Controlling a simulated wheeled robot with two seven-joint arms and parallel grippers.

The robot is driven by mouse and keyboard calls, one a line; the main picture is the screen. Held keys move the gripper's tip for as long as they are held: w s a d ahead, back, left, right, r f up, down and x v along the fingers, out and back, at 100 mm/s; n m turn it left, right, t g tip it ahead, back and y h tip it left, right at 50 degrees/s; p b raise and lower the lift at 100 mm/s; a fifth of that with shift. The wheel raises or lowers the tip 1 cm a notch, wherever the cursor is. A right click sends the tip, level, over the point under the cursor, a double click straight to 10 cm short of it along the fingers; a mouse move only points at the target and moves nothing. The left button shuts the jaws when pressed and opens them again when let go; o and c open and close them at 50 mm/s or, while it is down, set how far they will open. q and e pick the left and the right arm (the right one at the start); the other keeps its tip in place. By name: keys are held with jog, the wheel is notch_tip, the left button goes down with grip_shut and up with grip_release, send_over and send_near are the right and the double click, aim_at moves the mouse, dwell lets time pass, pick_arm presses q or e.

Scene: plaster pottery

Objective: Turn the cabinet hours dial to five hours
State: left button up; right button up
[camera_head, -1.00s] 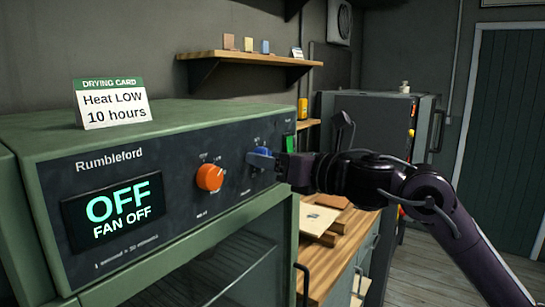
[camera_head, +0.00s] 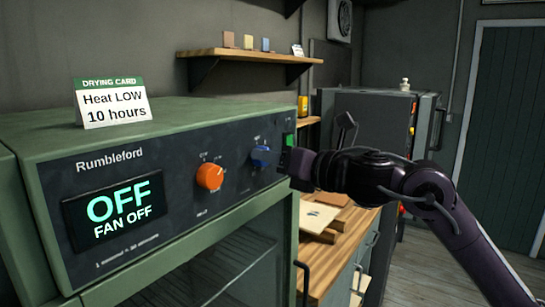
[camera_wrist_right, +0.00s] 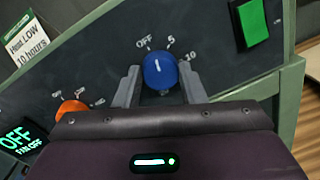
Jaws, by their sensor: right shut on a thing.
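The blue hours dial (camera_head: 262,156) is on the dark front panel of the green cabinet (camera_head: 200,110), right of the orange dial (camera_head: 210,176). In the wrist view the blue dial (camera_wrist_right: 160,70) shows its white mark pointing up, between OFF and 5. My right gripper (camera_wrist_right: 160,82) has one grey finger on each side of the dial and is shut on it. In the head view my right gripper (camera_head: 288,160) is at the panel's right end, its fingertips hard to make out. The display (camera_head: 115,210) reads OFF, FAN OFF. My left gripper is out of view.
A green lit switch (camera_wrist_right: 250,22) is on the panel right of the dial. A drying card (camera_head: 112,103) on the cabinet top reads Heat LOW, 10 hours. A wooden counter (camera_head: 335,240) stands to the right, below my right arm.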

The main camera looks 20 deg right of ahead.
jog(key=shift+m+g+p, duration=0.5)
jog(key=shift+m+p, duration=0.4)
jog(key=shift+m, duration=2.6)
jog(key=o, duration=1)
jog(key=shift+d, duration=0.1)
jog(key=b+v, duration=0.3)
jog(key=v, duration=0.4)
jog(key=shift+s+d+b, duration=0.25)
jog(key=shift+b, duration=0.15)
